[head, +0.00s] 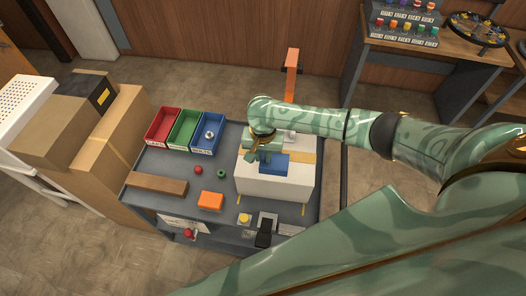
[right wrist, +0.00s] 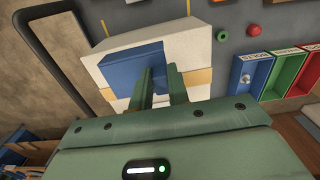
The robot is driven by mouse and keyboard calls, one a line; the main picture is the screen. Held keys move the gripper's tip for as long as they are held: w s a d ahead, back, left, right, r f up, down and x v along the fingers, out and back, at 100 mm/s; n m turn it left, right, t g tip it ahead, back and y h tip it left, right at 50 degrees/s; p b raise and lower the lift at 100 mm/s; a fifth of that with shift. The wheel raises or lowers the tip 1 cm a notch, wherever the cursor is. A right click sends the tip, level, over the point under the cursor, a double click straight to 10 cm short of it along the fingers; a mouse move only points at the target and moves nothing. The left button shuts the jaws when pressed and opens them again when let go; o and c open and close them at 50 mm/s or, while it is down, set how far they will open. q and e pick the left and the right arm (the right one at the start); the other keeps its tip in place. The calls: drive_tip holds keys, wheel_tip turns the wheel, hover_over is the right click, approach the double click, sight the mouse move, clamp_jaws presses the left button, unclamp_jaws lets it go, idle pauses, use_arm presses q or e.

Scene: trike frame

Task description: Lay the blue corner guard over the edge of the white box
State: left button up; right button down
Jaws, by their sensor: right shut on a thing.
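The white box (head: 275,187), with a tan tape band, stands on the grey workbench. It also shows in the right wrist view (right wrist: 195,45). In the head view the gripper (head: 264,156) partly hides the guard. My left gripper is out of view.
Red (head: 163,125), green (head: 184,129) and blue (head: 207,133) bins stand at the bench's back left. A brown bar (head: 157,185), orange block (head: 210,201), red ball (head: 198,170) and green ring (head: 221,174) lie left of the box. Cardboard boxes (head: 95,150) stand farther left.

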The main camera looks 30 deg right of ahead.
drive_tip(key=shift+a, duration=0.1)
drive_tip(key=shift+r+p, duration=0.15)
drive_tip(key=shift+p, duration=0.75)
wheel_tip(320, 180, down, 2)
drive_tip(key=shift+f+b, duration=0.1)
drive_tip(key=shift+b, duration=0.45)
drive_tip(key=shift+f+b, duration=1.65)
drive_tip(key=shift+f, duration=1.9)
drive_tip(key=c, duration=1.3)
unclamp_jaws()
drive_tip(key=shift+o, duration=0.2)
